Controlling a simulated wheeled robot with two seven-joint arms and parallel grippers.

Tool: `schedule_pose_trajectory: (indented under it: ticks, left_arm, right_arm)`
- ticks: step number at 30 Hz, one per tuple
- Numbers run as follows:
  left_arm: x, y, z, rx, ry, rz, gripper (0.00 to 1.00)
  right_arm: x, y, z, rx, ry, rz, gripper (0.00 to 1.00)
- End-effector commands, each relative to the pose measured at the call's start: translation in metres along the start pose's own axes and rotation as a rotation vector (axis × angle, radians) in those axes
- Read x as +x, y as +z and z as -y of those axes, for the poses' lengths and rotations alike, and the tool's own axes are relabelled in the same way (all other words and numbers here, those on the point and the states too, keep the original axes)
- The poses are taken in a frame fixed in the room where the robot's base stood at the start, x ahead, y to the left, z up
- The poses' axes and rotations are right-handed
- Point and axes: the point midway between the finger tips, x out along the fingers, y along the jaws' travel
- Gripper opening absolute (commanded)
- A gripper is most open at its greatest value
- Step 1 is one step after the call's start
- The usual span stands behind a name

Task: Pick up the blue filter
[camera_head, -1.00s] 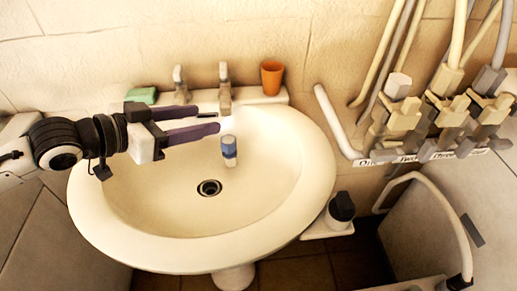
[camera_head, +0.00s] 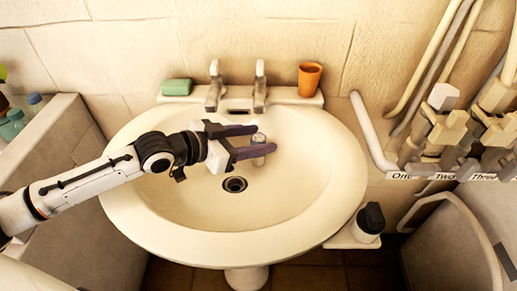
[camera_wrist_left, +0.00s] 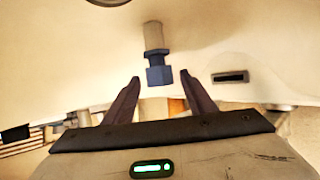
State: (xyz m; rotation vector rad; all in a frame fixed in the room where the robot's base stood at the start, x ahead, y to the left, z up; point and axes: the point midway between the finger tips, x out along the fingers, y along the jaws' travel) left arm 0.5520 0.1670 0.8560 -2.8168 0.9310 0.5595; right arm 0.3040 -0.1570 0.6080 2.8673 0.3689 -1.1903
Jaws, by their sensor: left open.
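The blue filter (camera_head: 259,138) is a small cylinder with a grey end and a blue end. In the head view it is in the white basin, right of the drain, and a finger hides part of it. In the left wrist view the filter (camera_wrist_left: 159,74) shows its blue end between the fingertips and its grey end beyond them. My left gripper (camera_head: 265,138) is open, with one finger on each side of the filter. In the wrist view a gap shows on both sides, and the fingers (camera_wrist_left: 160,77) do not appear to touch it. My right gripper is out of view.
Two taps (camera_head: 260,85) stand at the basin's back edge, with a green soap (camera_head: 177,87) and an orange cup (camera_head: 309,79) beside them. The drain (camera_head: 234,184) is near the fingers. Pipes and valves (camera_head: 445,128) stand at the right. A black-topped container (camera_head: 369,220) sits by the basin's right rim.

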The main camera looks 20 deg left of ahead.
Motion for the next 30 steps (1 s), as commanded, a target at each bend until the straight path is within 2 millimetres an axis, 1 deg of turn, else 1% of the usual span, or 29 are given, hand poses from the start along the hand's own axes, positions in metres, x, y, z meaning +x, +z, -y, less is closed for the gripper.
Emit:
schedule_pose_trajectory:
  ticks: [1,3,10,18,26,30]
  left_arm:
    - [0.0057,-0.0007,-0.0001,-0.001,0.000,-0.002,0.51]
    - [0.0092,-0.0007,-0.0002,0.000,0.000,-0.001,0.51]
    - [0.0101,0.0001,-0.0002,0.001,0.000,0.002,0.51]
    - [0.0098,0.0000,-0.0002,0.000,0.000,0.001,0.06]
    - [0.0094,-0.0011,-0.0001,0.001,0.000,0.000,0.06]
    - [0.0070,-0.0075,0.0002,0.001,0.000,-0.001,0.06]
  right_arm:
    - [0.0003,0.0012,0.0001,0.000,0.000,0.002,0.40]
    - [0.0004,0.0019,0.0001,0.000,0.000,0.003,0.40]
    - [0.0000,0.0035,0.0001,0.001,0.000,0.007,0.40]
    - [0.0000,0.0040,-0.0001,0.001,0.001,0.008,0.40]
    - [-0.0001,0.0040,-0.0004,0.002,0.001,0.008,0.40]
    - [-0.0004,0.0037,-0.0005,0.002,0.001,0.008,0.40]
